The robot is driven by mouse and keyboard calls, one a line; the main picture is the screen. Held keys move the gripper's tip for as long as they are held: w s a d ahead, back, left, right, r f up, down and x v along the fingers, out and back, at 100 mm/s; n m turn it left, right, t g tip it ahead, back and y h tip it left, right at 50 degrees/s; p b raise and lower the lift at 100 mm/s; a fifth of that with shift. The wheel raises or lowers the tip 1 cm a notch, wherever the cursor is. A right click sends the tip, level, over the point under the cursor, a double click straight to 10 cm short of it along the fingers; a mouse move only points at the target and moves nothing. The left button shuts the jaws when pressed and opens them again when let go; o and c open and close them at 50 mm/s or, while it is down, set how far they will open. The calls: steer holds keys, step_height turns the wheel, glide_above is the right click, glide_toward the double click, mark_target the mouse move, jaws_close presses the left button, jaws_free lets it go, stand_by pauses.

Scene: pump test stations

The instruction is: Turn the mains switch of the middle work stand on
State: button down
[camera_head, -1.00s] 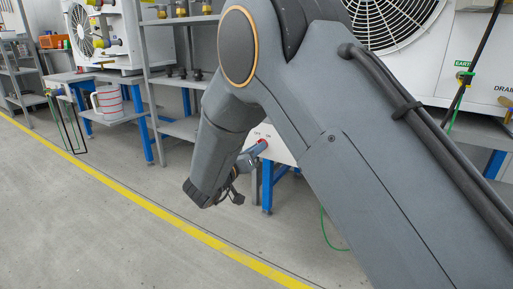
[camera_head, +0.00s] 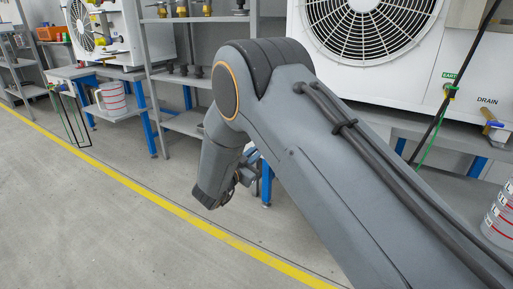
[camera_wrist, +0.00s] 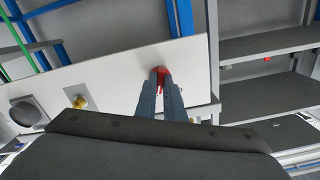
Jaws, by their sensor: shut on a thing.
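The mains switch (camera_wrist: 160,71) shows in the wrist view as a red knob on a white panel (camera_wrist: 120,75) under the bench. My gripper (camera_wrist: 160,80) has its two fingers closed on the red knob, covering most of it. In the head view my forearm hides the switch and nearly all of the panel. My gripper (camera_head: 243,175) shows there only in part, behind my wrist. The middle work stand carries a large white fan unit (camera_head: 425,80).
A grey shelf rack (camera_head: 152,85) stands left of the stand. A side bench with a red-marked jug (camera_head: 111,97) is further left. A round grey socket (camera_wrist: 27,112) and a brass fitting (camera_wrist: 80,101) sit on the panel.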

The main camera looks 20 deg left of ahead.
steer(key=shift+m+p, duration=0.4)
steer(key=shift+m, duration=0.4)
steer(key=c, duration=1.9)
jaws_free()
steer(key=shift+o, duration=0.2)
steer(key=p+v, duration=0.2)
steer(key=v, duration=0.5)
steer(key=shift+s, duration=0.4)
steer(key=shift+a, duration=0.15)
